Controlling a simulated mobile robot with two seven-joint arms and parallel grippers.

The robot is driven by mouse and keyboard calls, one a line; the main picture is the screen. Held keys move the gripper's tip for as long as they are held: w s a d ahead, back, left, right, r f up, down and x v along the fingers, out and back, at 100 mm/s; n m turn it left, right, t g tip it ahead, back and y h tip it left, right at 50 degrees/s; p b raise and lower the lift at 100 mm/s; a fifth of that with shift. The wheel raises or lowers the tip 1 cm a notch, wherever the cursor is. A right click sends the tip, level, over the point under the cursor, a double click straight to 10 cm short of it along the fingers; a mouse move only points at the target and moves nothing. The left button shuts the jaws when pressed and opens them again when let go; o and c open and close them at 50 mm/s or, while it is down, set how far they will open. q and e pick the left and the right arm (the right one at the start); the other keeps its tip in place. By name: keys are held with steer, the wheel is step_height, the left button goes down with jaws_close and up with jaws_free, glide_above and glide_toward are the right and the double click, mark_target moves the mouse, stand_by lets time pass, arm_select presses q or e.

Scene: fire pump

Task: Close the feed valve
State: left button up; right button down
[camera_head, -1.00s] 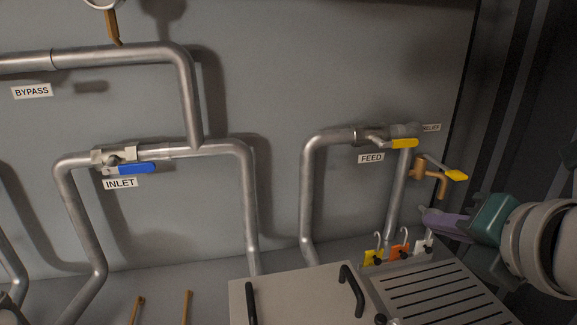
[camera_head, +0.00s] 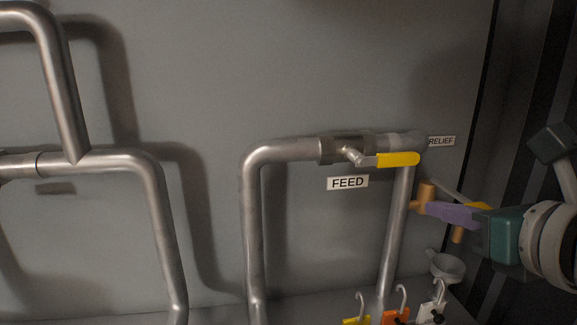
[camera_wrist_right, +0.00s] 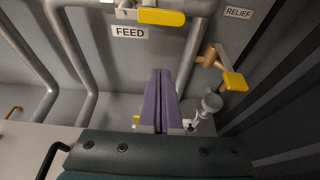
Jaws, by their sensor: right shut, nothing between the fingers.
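The feed valve has a yellow lever handle (camera_head: 398,160) on the upper horizontal pipe, above the FEED label (camera_head: 348,183). The lever lies along the pipe, pointing right. It also shows at the top of the right wrist view (camera_wrist_right: 161,17). My right gripper (camera_head: 424,208) comes in from the right with its purple fingers pressed together, empty. In the head view it is below and right of the yellow lever, apart from it, and partly covers the relief tap. In the right wrist view its fingers (camera_wrist_right: 158,82) point up toward the FEED pipe. My left gripper is not in view.
The brass relief tap (camera_wrist_right: 209,57) with a yellow handle (camera_wrist_right: 234,81) sits right of the feed pipe, under the RELIEF label (camera_head: 442,141). A grey funnel (camera_head: 447,267) is below it. Yellow, orange and white hooked tags (camera_head: 396,316) stand along the bottom. A dark wall bounds the right.

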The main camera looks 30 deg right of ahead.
mark_target(388, 160)
steer(key=w+d+p, duration=0.2)
steer(key=w+d, duration=0.1)
steer(key=w, duration=0.6)
steer(key=shift+r, duration=0.35)
stand_by(0.3)
steer(key=shift+r+n+p, duration=0.3)
steer(key=shift+p, duration=0.35)
